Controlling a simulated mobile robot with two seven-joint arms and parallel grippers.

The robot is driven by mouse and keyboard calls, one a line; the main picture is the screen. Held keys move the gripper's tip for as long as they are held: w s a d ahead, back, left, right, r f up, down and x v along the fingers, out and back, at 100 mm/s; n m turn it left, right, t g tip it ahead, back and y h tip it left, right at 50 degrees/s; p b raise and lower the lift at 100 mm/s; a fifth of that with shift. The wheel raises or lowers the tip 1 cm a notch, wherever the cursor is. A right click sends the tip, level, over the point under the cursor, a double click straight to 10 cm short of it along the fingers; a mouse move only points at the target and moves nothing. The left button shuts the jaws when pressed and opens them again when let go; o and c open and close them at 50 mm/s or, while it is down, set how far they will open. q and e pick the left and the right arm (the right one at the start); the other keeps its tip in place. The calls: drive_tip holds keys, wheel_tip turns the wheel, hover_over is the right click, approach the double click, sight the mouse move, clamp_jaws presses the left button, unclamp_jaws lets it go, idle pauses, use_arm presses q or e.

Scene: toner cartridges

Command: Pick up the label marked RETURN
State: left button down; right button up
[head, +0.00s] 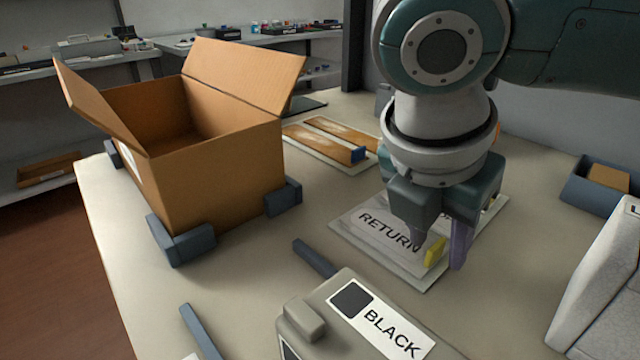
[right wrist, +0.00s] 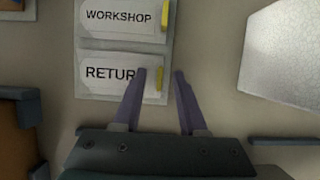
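The RETURN label (head: 380,232) is a white tag with a yellow tab (head: 435,250) at its right end. It lies flat on a pale board on the table; in the right wrist view (right wrist: 103,73) it is below the WORKSHOP label (right wrist: 117,17). My right gripper (head: 439,252) points down over the tab end. Its two purple fingers are apart, with the tab between them in the right wrist view (right wrist: 160,74); I cannot tell whether either touches it. One finger covers the end of the word. My left gripper is out of view.
An open cardboard box (head: 215,170) stands at the left between dark blocks. A grey cartridge marked BLACK (head: 310,310) is at the front. A pale block (head: 605,285) and a blue bin (head: 590,190) are at the right.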

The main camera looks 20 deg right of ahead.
clamp_jaws()
drive_tip(key=shift+r, duration=0.1)
idle(0.5)
